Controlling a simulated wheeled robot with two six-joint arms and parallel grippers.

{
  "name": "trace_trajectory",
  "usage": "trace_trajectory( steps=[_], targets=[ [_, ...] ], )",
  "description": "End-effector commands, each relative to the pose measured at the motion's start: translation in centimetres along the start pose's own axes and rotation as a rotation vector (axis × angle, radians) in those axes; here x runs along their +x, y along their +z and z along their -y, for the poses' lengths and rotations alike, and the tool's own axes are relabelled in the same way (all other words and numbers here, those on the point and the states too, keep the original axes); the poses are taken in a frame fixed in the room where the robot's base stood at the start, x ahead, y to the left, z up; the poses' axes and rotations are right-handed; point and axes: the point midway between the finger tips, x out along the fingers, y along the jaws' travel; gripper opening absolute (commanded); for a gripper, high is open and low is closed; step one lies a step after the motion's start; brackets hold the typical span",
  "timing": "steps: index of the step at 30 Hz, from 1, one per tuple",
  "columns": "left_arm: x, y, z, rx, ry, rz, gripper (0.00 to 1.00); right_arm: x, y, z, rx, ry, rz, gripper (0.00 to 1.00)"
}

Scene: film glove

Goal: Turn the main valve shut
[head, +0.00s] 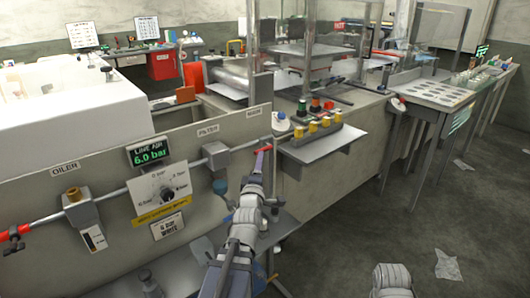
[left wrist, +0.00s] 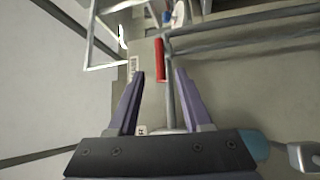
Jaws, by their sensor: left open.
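A red lever handle (head: 263,149) sits on the pipe at the right end of the panel, under a small label too small to read. My left gripper (head: 259,166) is in front of it, fingers pointing at it, and hides part of the pipe there. In the left wrist view the red handle (left wrist: 160,60) shows ahead, between the lines of the two open fingertips (left wrist: 159,76). Nothing is held; I cannot tell whether the fingers touch the handle. A second red handle (head: 14,233) is at the pipe's far left end.
The pipe carries an oiler (head: 80,208) and a filter (head: 216,155). A display (head: 149,151) reads "LINE AIR 6.0 bar", above a round dial (head: 166,193). A shelf with yellow-capped items (head: 312,130) juts out to the right. Floor at right is mostly clear.

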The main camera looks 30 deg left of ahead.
Motion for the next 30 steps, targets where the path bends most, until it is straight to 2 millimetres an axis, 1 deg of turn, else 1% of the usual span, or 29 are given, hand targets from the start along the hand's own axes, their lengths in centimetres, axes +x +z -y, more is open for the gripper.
trace_trajectory(
  steps=[1,5,9,12,16,23,30],
  targets=[
    [0.7,0.0,0.0,0.0,0.0,0.0,0.49,-0.1,0.0,0.0,0.0,0.0,0.0,0.5],
    [2.5,0.0,0.0,0.001,-0.001,0.001,0.49,-0.4,0.0,0.0,0.0,0.0,0.0,0.5],
    [4.8,0.0,0.0,0.001,-0.001,0.001,0.49,-0.7,0.0,-0.1,0.0,0.0,0.0,0.5],
    [6.2,0.1,0.0,0.001,-0.001,0.001,0.49,-0.9,0.1,-0.1,0.0,0.0,0.0,0.5],
    [7.0,0.1,0.0,0.001,-0.001,0.001,0.49,-1.0,0.1,-0.1,0.0,0.0,0.0,0.5],
    [6.9,0.1,0.1,0.001,-0.001,0.001,0.49,-0.9,0.1,-0.1,0.0,0.0,0.0,0.5],
    [6.9,0.1,0.1,0.002,-0.001,0.001,0.24,-0.9,0.1,-0.1,0.0,0.0,0.0,0.5]
  ],
)
